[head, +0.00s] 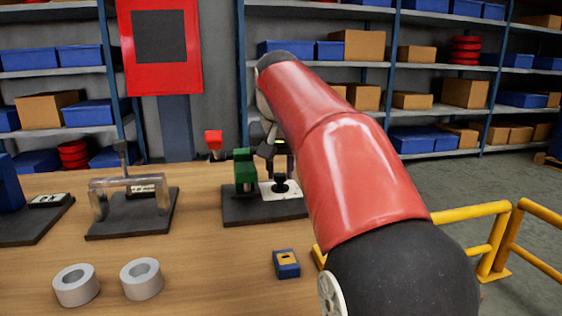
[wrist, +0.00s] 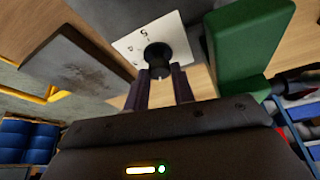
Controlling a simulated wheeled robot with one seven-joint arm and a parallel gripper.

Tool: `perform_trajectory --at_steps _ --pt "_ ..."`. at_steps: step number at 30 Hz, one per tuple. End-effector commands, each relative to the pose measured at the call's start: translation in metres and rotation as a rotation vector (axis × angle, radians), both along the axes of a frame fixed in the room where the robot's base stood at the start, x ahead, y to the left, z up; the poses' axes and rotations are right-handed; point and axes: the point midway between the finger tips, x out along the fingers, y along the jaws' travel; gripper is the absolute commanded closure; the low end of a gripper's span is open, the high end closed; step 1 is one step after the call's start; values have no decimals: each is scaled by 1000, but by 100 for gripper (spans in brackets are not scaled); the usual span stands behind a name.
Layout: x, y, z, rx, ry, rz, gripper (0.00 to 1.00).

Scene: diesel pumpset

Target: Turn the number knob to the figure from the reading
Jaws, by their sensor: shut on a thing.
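The number knob (wrist: 158,57) is black and round, set on a white plate (wrist: 180,40) with dark figures around it. In the wrist view my gripper (wrist: 160,76) reaches it from below, with its two dark fingers shut on the knob. The fingers hide part of the knob, and the figures are too small to read surely. In the head view the knob (head: 281,184) stands on its white plate on a dark base (head: 245,209), beside a green block (head: 245,177). My red arm hides the area to the right.
Two grey rings (head: 141,279) stand at the front left. A clear-barred fixture (head: 130,190) stands left of the knob's base. A red-topped lever (head: 213,140) rises behind the green block. Yellow rails (head: 490,240) are at the right.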

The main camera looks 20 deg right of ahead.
Motion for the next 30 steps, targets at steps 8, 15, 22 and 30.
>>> perform_trajectory --at_steps 8,15,22,30 --pt "2 2 2 -1 -4 -205 98" --pt "2 3 1 -1 -5 -321 98" --pt "2 2 1 -1 -4 -370 98" --pt "2 2 1 0 -6 -377 98"
